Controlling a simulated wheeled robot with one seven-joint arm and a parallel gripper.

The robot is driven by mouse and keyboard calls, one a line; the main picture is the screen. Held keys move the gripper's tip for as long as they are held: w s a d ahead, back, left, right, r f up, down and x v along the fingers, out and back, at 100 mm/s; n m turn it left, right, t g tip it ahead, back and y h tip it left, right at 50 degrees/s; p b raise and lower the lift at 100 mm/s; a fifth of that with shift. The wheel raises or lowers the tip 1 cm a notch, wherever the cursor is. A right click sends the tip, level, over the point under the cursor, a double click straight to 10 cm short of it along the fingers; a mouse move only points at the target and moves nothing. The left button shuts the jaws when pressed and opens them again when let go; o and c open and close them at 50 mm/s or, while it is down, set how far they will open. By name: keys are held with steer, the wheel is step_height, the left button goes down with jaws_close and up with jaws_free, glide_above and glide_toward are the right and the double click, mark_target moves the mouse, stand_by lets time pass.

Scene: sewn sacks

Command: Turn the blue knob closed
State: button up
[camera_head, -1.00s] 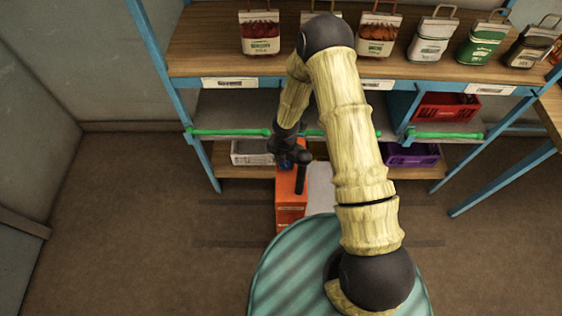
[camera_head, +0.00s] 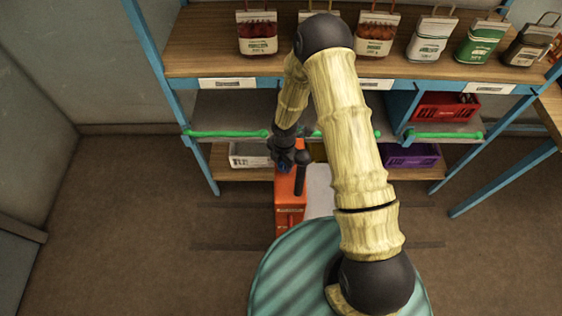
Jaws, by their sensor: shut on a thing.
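The blue knob (camera_head: 283,168) shows as a small dark blue patch on top of an orange box (camera_head: 290,203). My gripper (camera_head: 284,164) is over it, at the box's left top edge, and covers most of the knob. The gripper is shut on the knob; the fingers are small and dark here. How far the knob is turned cannot be told. A black upright post or lever (camera_head: 301,174) stands on the box just right of the gripper.
The blue-framed shelf behind holds several labelled sacks (camera_head: 257,33) on top. A white crate (camera_head: 249,155), a red crate (camera_head: 445,106) and a purple crate (camera_head: 410,155) sit lower. A green rail (camera_head: 228,134) runs along the middle shelf. The floor at left is clear.

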mark_target(283, 164)
steer(key=o, duration=1)
steer(key=shift+s+a, duration=0.1)
steer(key=shift+s, duration=0.05)
steer(key=shift+w, duration=0.2)
step_height(283, 164, up, 17)
steer(key=shift+r, duration=0.2)
steer(key=shift+a, duration=0.1)
